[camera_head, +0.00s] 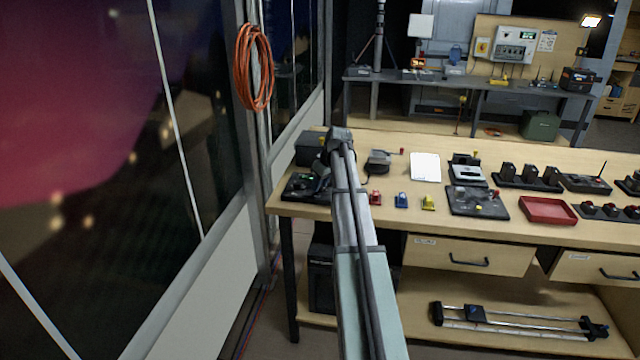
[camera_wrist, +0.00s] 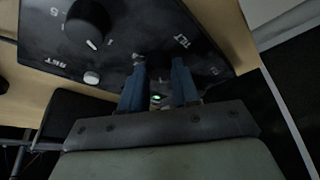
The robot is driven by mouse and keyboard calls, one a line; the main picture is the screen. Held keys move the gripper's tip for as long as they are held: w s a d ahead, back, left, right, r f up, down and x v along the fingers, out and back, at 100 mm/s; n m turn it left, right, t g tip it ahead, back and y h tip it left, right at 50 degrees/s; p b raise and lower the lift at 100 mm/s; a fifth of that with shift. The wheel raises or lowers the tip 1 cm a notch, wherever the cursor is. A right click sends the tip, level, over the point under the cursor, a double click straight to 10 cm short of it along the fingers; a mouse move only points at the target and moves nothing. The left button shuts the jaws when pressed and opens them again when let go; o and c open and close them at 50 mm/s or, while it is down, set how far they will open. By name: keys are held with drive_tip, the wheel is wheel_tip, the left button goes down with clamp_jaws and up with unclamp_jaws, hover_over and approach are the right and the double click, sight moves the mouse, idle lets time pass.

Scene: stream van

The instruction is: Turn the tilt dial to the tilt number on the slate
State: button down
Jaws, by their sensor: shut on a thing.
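The black control panel (camera_head: 297,189) lies at the left end of the bench, and its face fills the top of the wrist view (camera_wrist: 130,38). A "TILT" label shows on it, upper right of my fingers. My gripper (camera_wrist: 159,92) has two blue fingers shut on a small knob, apparently the tilt dial, mostly hidden between them. A small green light shows there. Another dark dial (camera_wrist: 88,20) with a white pointer and a pale round knob (camera_wrist: 91,78) by "SET" sit to the left. No tilt number is readable; I cannot identify the slate.
Red (camera_head: 376,197), blue (camera_head: 401,200) and yellow (camera_head: 428,202) small items stand right of my arm. A white sheet (camera_head: 425,167), a grey device board (camera_head: 478,201) and a red tray (camera_head: 548,210) lie farther right. A window wall stands close on the left.

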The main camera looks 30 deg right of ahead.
drive_tip(key=shift+n+g+y, duration=0.3)
drive_tip(key=shift+n+y, duration=0.1)
drive_tip(key=shift+n, duration=0.7)
drive_tip(key=c, duration=0.8)
unclamp_jaws()
drive_tip(key=shift+c, duration=0.2)
drive_tip(key=v, duration=1.3)
drive_tip(key=shift+s+d+r, duration=0.2)
drive_tip(key=shift+s+r, duration=0.05)
drive_tip(key=shift+r, duration=0.05)
